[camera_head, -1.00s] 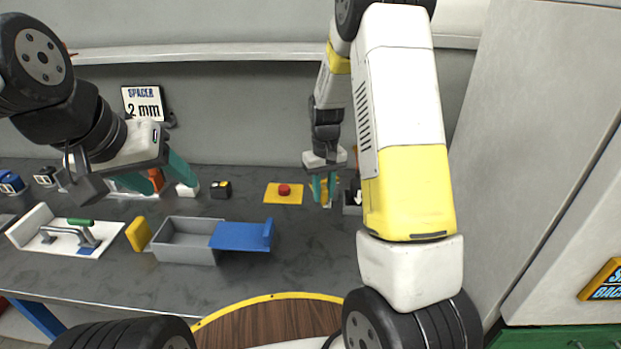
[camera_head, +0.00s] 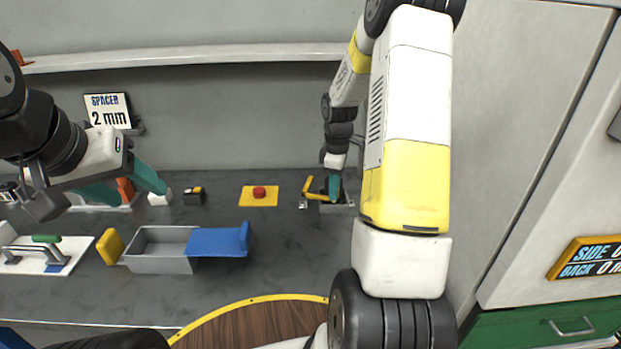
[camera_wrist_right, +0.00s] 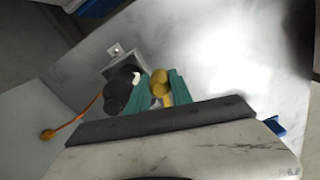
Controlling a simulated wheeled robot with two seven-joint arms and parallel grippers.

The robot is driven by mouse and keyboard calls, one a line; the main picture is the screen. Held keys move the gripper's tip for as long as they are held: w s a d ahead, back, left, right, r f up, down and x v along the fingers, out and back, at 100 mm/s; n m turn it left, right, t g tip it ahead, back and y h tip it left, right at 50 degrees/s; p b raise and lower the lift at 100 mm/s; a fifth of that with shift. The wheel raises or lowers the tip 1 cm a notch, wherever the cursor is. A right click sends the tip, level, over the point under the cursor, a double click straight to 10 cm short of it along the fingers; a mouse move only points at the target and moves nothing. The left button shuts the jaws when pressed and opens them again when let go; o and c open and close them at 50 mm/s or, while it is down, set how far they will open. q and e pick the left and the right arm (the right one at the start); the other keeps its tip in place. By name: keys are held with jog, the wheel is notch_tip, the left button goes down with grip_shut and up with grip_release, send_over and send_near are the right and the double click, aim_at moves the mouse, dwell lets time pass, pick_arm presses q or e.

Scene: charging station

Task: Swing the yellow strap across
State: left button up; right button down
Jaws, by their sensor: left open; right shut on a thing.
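The yellow strap (camera_head: 314,190) is at the back right of the bench, on a small grey fixture (camera_head: 338,206). My right gripper (camera_head: 334,184) is shut on it, and the strap sticks out to the left of the fingers. In the right wrist view the strap (camera_wrist_right: 161,84) shows between the teal fingers of my right gripper (camera_wrist_right: 158,92), beside a black round part (camera_wrist_right: 118,90). Part of the fixture is hidden by the gripper. My left gripper (camera_head: 124,188) is open at the back left, above the bench.
A grey bin (camera_head: 160,262) with a blue lid (camera_head: 216,242) stands mid-bench. A white board with a handle (camera_head: 60,256) is at the left. A wall (camera_head: 520,130) bounds the right.

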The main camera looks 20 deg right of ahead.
jog(key=shift+w+d+n, duration=0.25)
jog(key=shift+d+n, duration=0.2)
jog(key=shift+d, duration=0.05)
jog(key=shift+w+d+n, duration=0.2)
jog(key=shift+d+n, duration=0.25)
jog(key=c, duration=1.1)
grip_release()
jog(key=shift+c, duration=0.2)
notch_tip(320, 180, up, 8)
jog(key=shift+f, duration=0.1)
